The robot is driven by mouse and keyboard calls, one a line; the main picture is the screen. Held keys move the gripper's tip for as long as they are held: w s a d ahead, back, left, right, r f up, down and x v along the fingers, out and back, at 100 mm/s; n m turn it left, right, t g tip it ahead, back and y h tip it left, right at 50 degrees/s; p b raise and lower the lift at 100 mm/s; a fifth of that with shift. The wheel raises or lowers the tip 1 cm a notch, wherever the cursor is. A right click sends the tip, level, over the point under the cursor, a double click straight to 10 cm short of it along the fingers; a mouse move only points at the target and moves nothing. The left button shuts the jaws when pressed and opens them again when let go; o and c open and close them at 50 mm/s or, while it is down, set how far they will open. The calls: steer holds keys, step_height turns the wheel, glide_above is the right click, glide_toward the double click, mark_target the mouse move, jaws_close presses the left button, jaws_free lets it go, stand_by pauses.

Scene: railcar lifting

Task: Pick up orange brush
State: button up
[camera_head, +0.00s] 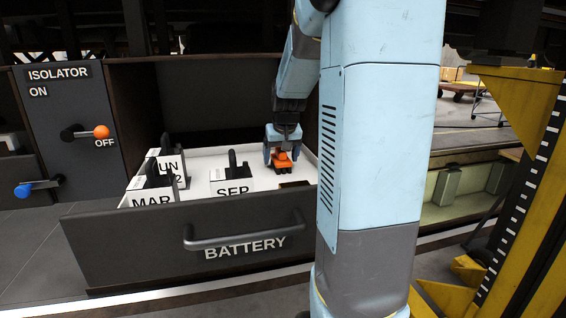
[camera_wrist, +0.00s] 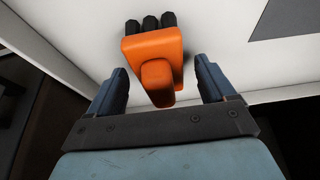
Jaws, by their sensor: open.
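The orange brush (camera_wrist: 153,52) has an orange body with a raised orange handle and several black tips at one end. It sits inside the white-lined battery drawer, near its right end. In the head view the brush (camera_head: 283,163) is partly hidden by my gripper (camera_head: 283,137), which is directly above it. In the wrist view my gripper (camera_wrist: 161,86) is open, with one finger on each side of the brush's handle. A gap shows between the handle and each finger. I cannot tell exactly how far down the fingertips reach.
The open battery drawer (camera_head: 130,245) has dark walls and a front handle (camera_head: 245,238). Several labelled blocks stand inside, including the SEP block (camera_head: 232,185) left of the brush. An isolator panel (camera_head: 70,125) is at left. A yellow frame (camera_head: 530,170) stands at right.

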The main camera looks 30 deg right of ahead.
steer(key=shift+w+d+f, duration=0.1)
steer(key=shift+w+f, duration=0.1)
steer(key=shift+f, duration=0.35)
steer(key=shift+c, duration=0.3)
steer(key=c, duration=1.2)
steer(key=shift+o, duration=0.2)
steer(key=shift+r, duration=0.65)
steer(key=v, duration=0.3)
steer(key=s+v, duration=0.1)
steer(key=v, duration=0.4)
steer(key=shift+s+r, duration=0.1)
steer(key=shift+s, duration=0.25)
steer(key=s+a+r, duration=0.2)
steer(key=s+r, duration=0.2)
steer(key=s, duration=0.5)
steer(key=shift+a, duration=0.2)
steer(key=shift+r, duration=0.1)
